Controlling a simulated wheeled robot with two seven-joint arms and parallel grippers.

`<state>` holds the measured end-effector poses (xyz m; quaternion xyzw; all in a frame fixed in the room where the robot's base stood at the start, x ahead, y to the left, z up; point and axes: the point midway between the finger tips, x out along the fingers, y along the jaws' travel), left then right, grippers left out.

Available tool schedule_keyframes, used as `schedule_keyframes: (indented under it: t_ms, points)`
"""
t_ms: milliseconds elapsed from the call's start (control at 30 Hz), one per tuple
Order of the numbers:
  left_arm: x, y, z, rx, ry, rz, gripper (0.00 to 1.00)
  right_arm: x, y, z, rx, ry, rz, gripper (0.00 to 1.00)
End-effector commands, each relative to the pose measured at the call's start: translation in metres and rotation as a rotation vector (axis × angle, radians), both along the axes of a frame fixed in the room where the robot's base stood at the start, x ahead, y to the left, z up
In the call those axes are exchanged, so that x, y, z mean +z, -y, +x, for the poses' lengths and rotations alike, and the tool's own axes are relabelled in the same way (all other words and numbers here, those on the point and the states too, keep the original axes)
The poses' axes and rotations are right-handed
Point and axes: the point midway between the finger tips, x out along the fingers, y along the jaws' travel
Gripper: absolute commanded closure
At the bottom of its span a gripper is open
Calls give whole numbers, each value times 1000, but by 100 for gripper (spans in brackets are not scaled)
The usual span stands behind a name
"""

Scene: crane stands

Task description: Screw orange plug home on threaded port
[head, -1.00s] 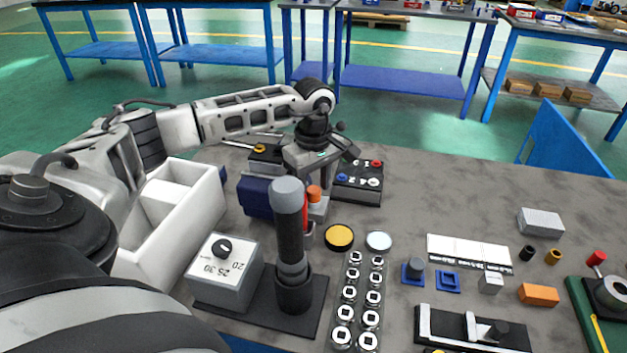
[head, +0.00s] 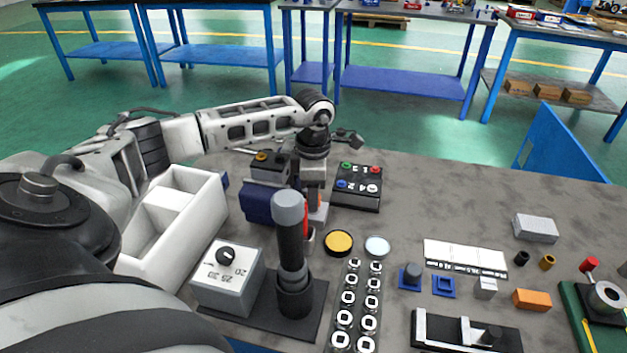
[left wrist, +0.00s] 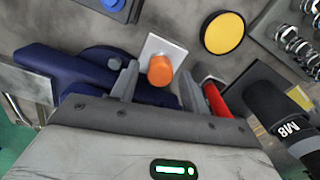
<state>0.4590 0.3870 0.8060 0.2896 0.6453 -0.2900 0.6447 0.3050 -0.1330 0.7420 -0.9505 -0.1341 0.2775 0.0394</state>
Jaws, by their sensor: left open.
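The orange plug (left wrist: 160,70) sits on a light square block (left wrist: 172,47) in the left wrist view. Any thread under it is hidden. My left gripper (left wrist: 159,87) is open, with one finger on each side of the plug; I see a gap on both sides. In the head view my left gripper (head: 313,192) points down at the far side of the black post and covers most of the plug. My right gripper is not in view.
A black-and-grey post (head: 291,245) stands close in front of my left gripper, beside a red part (left wrist: 216,100). A dark blue tool (left wrist: 75,75) lies on the other side. A yellow disc (head: 339,241) and a button box (head: 357,188) are to the right.

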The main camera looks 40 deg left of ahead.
Motion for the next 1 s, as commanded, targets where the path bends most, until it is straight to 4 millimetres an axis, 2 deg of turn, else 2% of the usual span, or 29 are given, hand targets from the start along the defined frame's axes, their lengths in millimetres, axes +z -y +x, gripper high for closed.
schedule_keyframes:
  t_ms: [167, 300, 333, 467, 700, 800, 1000]
  points:
    - [0, 0, 0, -2, 0, 0, 54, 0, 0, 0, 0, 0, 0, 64]
    - [0, 0, 0, -3, 0, 0, 93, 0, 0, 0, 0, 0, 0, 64]
    - [0, 0, 0, -3, 0, 0, 99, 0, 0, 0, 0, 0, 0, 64]
    - [0, 0, 0, -26, 1, 0, 100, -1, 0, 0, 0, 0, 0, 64]
    - [-2, 0, 0, -356, 2, 2, 100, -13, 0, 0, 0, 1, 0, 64]
    - [-1, 0, 0, -439, 2, 0, 100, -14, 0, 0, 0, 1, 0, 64]
    - [0, 0, 0, -456, 2, 1, 100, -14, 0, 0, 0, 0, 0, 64]
